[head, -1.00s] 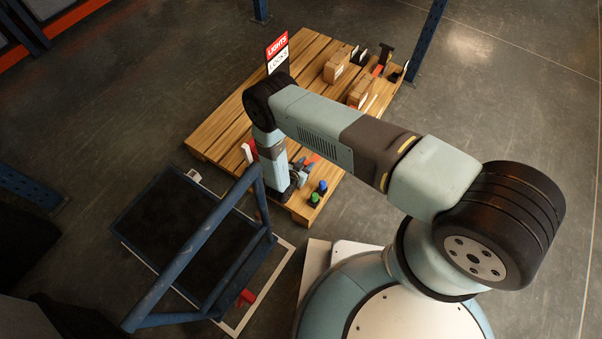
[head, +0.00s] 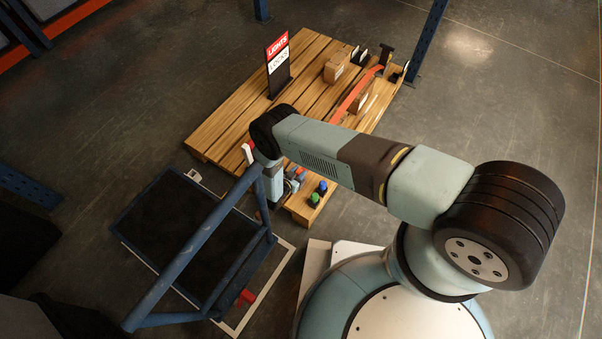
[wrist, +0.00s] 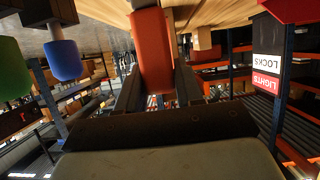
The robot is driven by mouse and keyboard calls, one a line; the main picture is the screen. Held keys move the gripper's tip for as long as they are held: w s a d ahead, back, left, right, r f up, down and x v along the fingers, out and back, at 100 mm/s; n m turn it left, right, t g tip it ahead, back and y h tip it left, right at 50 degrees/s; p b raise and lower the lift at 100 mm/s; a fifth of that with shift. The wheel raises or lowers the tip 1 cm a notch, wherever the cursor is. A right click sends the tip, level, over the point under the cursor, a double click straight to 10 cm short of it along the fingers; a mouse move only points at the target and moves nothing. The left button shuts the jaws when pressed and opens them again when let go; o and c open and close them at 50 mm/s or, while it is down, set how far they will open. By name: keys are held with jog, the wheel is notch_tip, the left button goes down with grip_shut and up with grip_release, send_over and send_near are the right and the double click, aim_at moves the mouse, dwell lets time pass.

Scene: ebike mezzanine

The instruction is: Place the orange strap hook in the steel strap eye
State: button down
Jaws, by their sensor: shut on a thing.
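The orange strap (head: 358,92) runs taut across the pallet from a dark post at its far right and passes behind my arm. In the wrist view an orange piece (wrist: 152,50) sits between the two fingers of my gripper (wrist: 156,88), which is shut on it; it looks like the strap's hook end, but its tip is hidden. A small pale metal bracket (head: 193,175) at the blue cart's far edge may be the steel strap eye; I cannot tell for sure.
The blue cart (head: 203,238), with a dark deck and raised handle frame, stands left of my wrist, very close in the picture. The wooden pallet (head: 222,128) carries a lights-and-locks sign (head: 279,66), cartons (head: 337,66), and green (head: 314,198) and blue (head: 322,186) pieces.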

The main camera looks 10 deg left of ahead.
jog(key=c, duration=0.7)
grip_release()
jog(key=shift+f, duration=0.1)
jog(key=v, duration=1.2)
